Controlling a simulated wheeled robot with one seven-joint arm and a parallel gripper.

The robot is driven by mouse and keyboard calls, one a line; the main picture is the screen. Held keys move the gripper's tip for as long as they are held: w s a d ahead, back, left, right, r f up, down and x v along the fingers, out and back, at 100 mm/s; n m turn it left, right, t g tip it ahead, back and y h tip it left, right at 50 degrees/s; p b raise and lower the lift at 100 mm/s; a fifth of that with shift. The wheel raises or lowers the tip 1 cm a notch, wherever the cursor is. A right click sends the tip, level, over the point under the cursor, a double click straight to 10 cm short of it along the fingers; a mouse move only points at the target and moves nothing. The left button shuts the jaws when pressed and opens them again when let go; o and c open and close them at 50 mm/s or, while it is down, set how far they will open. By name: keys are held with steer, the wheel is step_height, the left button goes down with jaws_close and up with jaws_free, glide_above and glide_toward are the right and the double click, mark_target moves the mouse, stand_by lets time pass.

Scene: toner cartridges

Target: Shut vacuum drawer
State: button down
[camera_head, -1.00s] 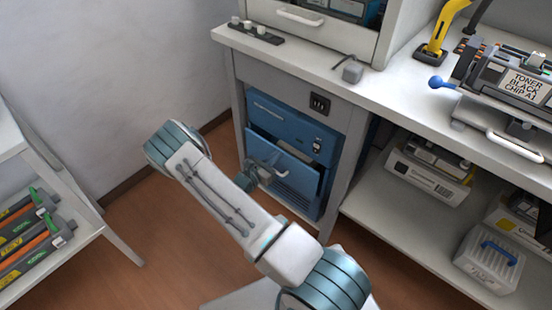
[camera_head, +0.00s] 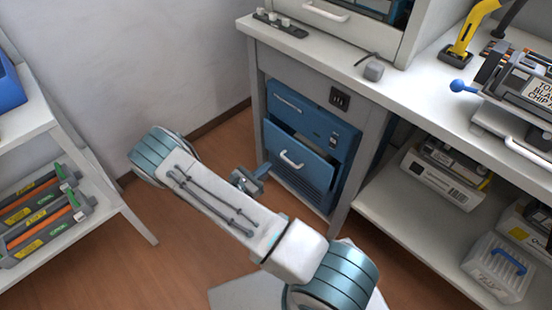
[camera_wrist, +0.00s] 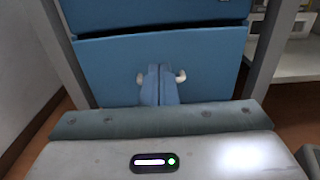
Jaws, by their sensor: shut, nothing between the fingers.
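The vacuum unit (camera_head: 316,112) is a blue box under the worktop at the left end of the bench. Its lower drawer (camera_head: 318,175) has a white handle (camera_head: 292,158), and its front stands out a little from the panel above. In the wrist view the drawer front (camera_wrist: 215,65) fills the middle. My gripper (camera_head: 262,171) is shut and empty, left of the drawer and apart from it in the head view. In the wrist view my gripper (camera_wrist: 160,84) is in front of the handle (camera_wrist: 181,76) and hides its middle; contact cannot be told there.
A grey bench leg (camera_head: 350,175) stands right of the vacuum unit, with a lower shelf (camera_head: 400,215) holding boxes beyond it. A white rack (camera_head: 110,205) with cartridges stands at the left. Brown floor (camera_head: 215,150) lies open before the drawer.

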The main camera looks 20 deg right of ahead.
steer(key=c, duration=2.1)
jaws_free()
steer(key=shift+s+a, duration=0.2)
steer(key=shift+a, duration=0.2)
steer(key=o, duration=0.5)
steer(key=shift+s+a+f, duration=0.1)
steer(key=shift+a+f, duration=0.1)
steer(key=o, duration=1.6)
step_height(320, 180, down, 7)
steer(key=a+b, duration=0.1)
steer(key=b, duration=0.6)
steer(key=shift+s+b, duration=0.15)
steer(key=shift+b, duration=0.15)
steer(key=b+x, duration=0.3)
steer(key=x, duration=1)
steer(key=shift+d+f, duration=0.2)
